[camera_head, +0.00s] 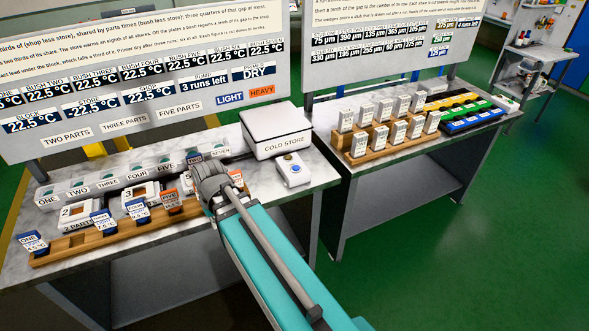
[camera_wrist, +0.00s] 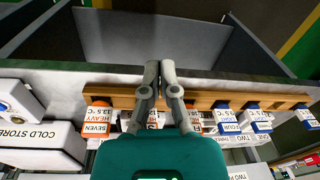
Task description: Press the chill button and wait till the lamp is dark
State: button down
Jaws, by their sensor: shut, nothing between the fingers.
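The chill button appears to be the round blue button on a small white box (camera_head: 291,171) on the marble table, in front of the cold store (camera_head: 280,143). I cannot make out a separate lamp or whether it is lit. In the wrist view the cold store (camera_wrist: 40,133) is at the left, with a white box (camera_wrist: 20,100) beside it. My gripper (camera_wrist: 160,65) is shut and empty, its fingertips over the wooden rack's edge, to the right of the box. In the head view my arm hides the fingertips, left of the button box.
A wooden rack (camera_head: 90,247) with blue and orange labelled tags runs along the table's front. Behind it are white part blocks and a row of numbered stations. A second table (camera_head: 385,165) with white blocks and coloured trays stands right. Display boards rise behind both.

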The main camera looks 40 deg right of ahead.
jog(key=w+d+m+t+y+b, duration=0.1)
jog(key=w+d+t+y, duration=0.1)
jog(key=w+d, duration=0.55)
jog(key=r+m+t+b, duration=0.2)
jog(key=m+t+b, duration=0.1)
jog(key=t, duration=0.3)
send_over(297, 168)
jog(key=shift+f+y, duration=0.25)
jog(key=shift+y, duration=0.05)
jog(key=shift+w+f, duration=0.1)
jog(key=shift+f, duration=0.05)
notch_tip(297, 168, down, 8)
jog(key=b, duration=0.8)
jog(key=shift+f+b, duration=0.25)
jog(key=shift+b, duration=0.05)
jog(key=shift+f, duration=0.15)
jog(key=shift+f+b, duration=0.25)
jog(key=shift+b, duration=0.2)
